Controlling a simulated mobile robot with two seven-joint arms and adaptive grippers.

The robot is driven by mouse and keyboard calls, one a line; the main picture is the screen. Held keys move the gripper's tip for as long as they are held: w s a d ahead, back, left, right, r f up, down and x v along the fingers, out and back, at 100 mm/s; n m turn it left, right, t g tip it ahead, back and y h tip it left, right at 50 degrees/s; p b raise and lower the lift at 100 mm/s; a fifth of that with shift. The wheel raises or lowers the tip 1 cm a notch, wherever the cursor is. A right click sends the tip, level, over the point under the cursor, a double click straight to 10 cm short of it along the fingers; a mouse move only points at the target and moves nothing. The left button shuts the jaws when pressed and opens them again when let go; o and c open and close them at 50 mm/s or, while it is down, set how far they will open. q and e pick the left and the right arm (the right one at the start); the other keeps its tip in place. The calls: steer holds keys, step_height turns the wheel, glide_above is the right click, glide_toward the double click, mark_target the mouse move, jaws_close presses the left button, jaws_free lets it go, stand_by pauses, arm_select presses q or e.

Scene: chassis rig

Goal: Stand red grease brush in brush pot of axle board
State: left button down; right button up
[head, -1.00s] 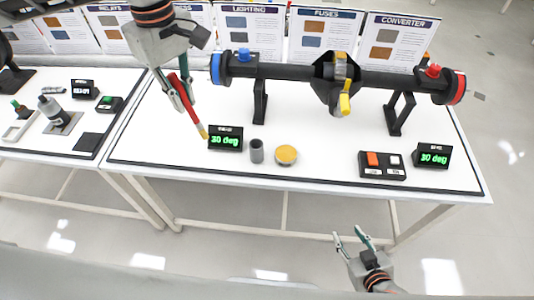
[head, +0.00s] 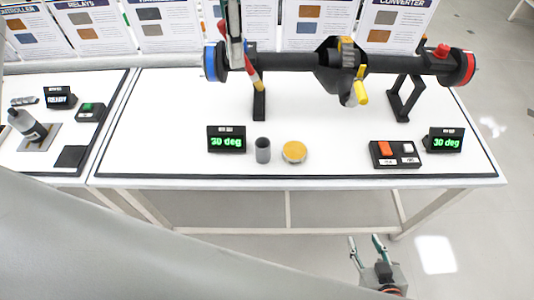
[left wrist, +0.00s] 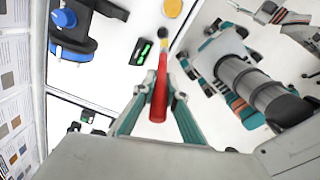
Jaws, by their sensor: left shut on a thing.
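The red grease brush (head: 252,71) has a red handle and a yellowish tip. My left gripper (head: 246,58) is shut on its handle and holds it tilted, tip down, in front of the axle's left part. In the left wrist view the brush (left wrist: 158,92) runs between my fingers, its tip pointing toward the pot. The brush pot, a small grey cylinder (head: 263,150), stands upright on the white axle board (head: 180,130), right of the left display. The brush is apart from the pot in the head view. My right gripper (head: 366,247) is open and empty in front of the board.
A yellow round tin (head: 294,152) stands just right of the pot. A green-lit display (head: 226,140) is at its left. The black axle (head: 400,77) spans the back on stands. A switch box (head: 395,154) and another display (head: 445,140) are at the right.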

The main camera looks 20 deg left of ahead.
arm_select(q)
step_height(320, 180, down, 20)
steer(key=shift+b, duration=0.3)
stand_by(0.3)
steer(key=shift+d, duration=0.1)
steer(key=shift+f+b, duration=0.3)
steer(key=shift+f, duration=0.2)
steer(key=shift+f, duration=0.1)
steer(key=c, duration=2)
jaws_free()
steer(key=shift+c, duration=0.2)
